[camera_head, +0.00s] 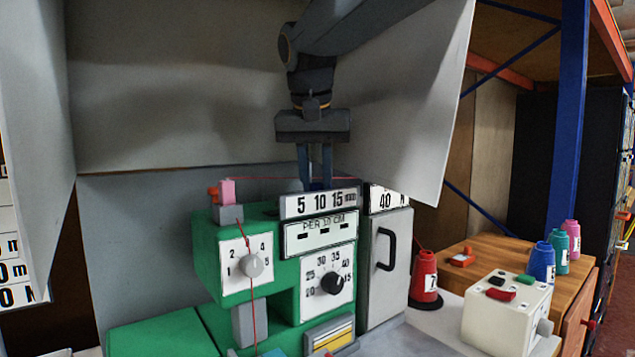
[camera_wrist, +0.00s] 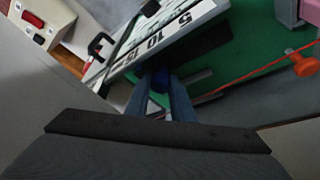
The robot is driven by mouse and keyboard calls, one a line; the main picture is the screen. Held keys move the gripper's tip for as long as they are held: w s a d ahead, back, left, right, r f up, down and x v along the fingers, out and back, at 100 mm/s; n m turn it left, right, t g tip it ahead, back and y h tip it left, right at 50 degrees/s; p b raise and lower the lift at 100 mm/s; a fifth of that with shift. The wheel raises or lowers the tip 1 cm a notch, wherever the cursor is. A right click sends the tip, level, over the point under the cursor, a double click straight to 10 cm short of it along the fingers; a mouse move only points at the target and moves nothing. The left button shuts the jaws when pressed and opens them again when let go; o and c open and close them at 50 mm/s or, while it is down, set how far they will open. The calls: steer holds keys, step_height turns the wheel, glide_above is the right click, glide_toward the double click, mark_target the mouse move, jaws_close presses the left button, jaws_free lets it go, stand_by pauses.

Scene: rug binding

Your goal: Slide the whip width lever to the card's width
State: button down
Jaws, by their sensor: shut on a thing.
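The green machine (camera_head: 250,220) carries a white width scale (camera_head: 320,202) marked 5, 10, 15 mm on its top. My gripper (camera_head: 315,185) points down behind this scale, its fingertips roughly above the 10. I cannot make out a width on any card.
A red thread runs from an orange knob (camera_head: 213,191) behind the scale. Two dials (camera_head: 252,266) (camera_head: 333,283) are on the machine's front. Spools (camera_head: 425,275) and a button box (camera_head: 507,312) are farther right.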

steer(key=shift+w+d+r, duration=0.1)
steer(key=shift+d+r, duration=0.05)
steer(key=c, duration=1.5)
jaws_free()
steer(key=shift+w+d, duration=0.1)
steer(key=shift+d, duration=0.15)
steer(key=shift+c, duration=0.2)
steer(key=shift+a, duration=0.15)
steer(key=shift+a, duration=0.1)
steer(key=v, duration=0.7)
steer(key=shift+p, duration=0.35)
steer(key=shift+r, duration=0.1)
